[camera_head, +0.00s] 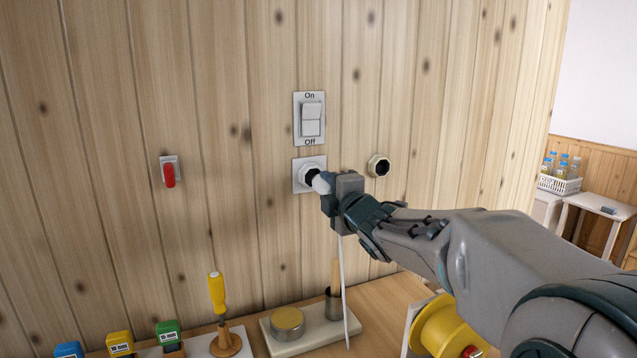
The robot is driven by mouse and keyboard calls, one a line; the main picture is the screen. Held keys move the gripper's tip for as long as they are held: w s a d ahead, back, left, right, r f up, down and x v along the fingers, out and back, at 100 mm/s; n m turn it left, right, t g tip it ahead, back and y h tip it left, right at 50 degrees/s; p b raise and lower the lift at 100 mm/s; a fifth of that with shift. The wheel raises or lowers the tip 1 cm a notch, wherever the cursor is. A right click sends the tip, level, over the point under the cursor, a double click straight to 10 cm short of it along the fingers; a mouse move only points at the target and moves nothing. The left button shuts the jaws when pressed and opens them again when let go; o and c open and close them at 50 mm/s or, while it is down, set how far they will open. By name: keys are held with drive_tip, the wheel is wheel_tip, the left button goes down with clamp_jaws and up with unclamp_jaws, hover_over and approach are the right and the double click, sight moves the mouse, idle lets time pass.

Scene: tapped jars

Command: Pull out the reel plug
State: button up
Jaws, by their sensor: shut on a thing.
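A white wall socket (302,174) with a round dark recess is on the wooden wall, below the On/Off switch. My gripper (327,189) is shut on the white reel plug (320,183), right in front of this socket. Part of the dark recess shows beside the plug's front end; I cannot tell whether its pins are still in the socket. A white cable (345,285) hangs below my gripper. A yellow reel (440,328) stands at the lower right, partly hidden by my arm.
The On/Off switch (310,118) is just above the socket. A round dark-centred fitting (378,166) is close on the right, and a red-handled switch (170,173) is on the left. Below are a yellow-handled screwdriver (217,292), a round tin (287,322) and several coloured blocks.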

drive_tip(key=v, duration=0.5)
drive_tip(key=shift+s+d+b, duration=0.1)
drive_tip(key=shift+s+b, duration=0.15)
drive_tip(key=shift+b, duration=0.1)
